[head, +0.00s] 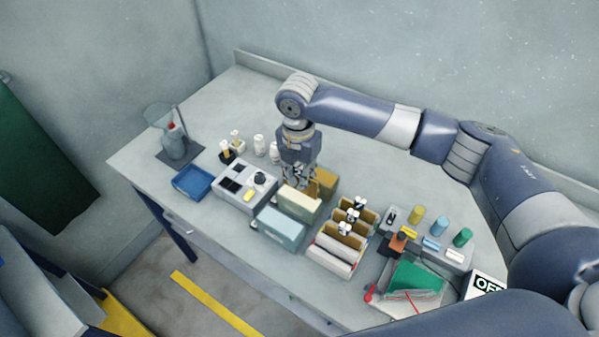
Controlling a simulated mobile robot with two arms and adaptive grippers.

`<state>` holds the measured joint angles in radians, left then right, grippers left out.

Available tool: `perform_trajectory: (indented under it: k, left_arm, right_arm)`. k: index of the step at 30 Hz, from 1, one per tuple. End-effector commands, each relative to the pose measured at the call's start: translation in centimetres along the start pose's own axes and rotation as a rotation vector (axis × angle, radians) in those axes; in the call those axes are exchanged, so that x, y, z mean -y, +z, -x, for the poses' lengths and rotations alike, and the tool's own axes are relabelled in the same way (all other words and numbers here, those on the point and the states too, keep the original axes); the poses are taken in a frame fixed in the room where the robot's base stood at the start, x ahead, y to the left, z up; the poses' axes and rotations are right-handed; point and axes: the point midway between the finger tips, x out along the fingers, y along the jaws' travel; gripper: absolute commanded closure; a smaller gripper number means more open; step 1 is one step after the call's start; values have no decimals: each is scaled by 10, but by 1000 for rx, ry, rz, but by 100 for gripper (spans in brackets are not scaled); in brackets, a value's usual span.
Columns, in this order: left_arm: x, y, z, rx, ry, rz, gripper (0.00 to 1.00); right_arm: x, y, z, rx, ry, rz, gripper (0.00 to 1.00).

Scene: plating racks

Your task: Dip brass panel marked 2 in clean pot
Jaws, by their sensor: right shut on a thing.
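My right gripper (297,180) points down over the row of pots, just behind the cream pot (299,204) and beside the mustard pot (326,182). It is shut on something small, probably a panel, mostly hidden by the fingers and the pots. I cannot read a mark on it. A light blue pot (281,228) stands in front of the cream one. I cannot tell which pot is the clean one. Several brass-coloured panels with white tops stand in a rack (331,262) to the right; their marks are too small to read. My left gripper is not in view.
A grey control box (244,187) and blue tray (193,182) stand to the left, with small bottles (259,146) behind. A flask stand (176,143) is at far left. Coloured cylinders (440,226) and a green-lined tray (414,281) are right. The back of the table is clear.

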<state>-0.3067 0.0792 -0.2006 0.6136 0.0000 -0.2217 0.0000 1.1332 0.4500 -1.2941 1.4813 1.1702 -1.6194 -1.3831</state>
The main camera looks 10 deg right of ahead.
Motion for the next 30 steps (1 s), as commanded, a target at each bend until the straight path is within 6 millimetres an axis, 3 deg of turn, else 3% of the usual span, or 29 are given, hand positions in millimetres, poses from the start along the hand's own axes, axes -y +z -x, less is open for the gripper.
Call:
perform_trajectory:
  k: [11,30]
  left_arm:
    - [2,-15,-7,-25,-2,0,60]
    - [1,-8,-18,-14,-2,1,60]
  right_arm:
    - [0,0,-18,-1,-1,1,100]
    - [0,-1,-47,-1,-1,0,100]
